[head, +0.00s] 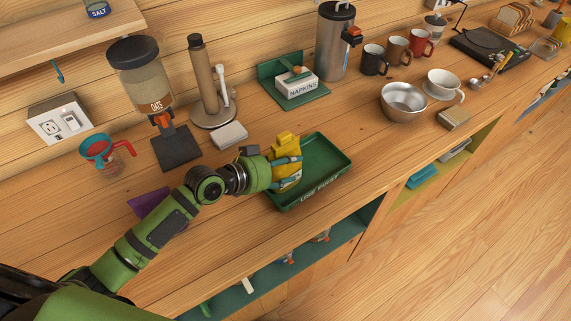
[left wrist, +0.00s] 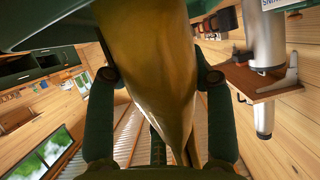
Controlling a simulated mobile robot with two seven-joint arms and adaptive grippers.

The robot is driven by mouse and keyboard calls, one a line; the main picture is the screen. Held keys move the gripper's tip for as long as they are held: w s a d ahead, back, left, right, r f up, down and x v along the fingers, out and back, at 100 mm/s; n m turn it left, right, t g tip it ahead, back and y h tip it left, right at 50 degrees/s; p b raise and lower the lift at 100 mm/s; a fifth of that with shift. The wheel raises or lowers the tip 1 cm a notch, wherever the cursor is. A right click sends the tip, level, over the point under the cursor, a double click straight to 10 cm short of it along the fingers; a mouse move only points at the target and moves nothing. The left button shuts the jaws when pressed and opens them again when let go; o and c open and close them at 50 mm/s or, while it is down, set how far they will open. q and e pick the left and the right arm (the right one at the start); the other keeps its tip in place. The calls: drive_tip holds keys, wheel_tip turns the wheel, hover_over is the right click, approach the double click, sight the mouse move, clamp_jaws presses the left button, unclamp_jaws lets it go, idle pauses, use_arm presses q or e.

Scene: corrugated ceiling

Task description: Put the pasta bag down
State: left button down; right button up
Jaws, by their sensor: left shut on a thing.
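The yellow pasta bag (head: 287,150) is held in my left gripper (head: 286,168), at the left part of the green tray (head: 325,171) with "USE FIRST" on its front. In the head view the gripper's fingers lie across the bag. I cannot tell whether the bag touches the tray floor. In the left wrist view the bag (left wrist: 150,70) fills the middle, between the two dark fingers of the gripper (left wrist: 158,110). The right part of the tray is bare. My right gripper is not in view.
An oats dispenser (head: 143,83), a paper towel holder (head: 203,84) and a napkin box (head: 296,84) stand behind. A metal bowl (head: 403,102) is to the right of the tray. A purple thing (head: 150,203) lies partly behind my left arm. The counter's front edge is close to the tray.

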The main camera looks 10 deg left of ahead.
use_arm(q)
drive_tip(key=shift+c, duration=2.3)
unclamp_jaws()
drive_tip(key=shift+r, duration=0.15)
drive_tip(key=b+v, duration=0.2)
drive_tip(key=v, duration=1)
drive_tip(key=shift+s, duration=0.1)
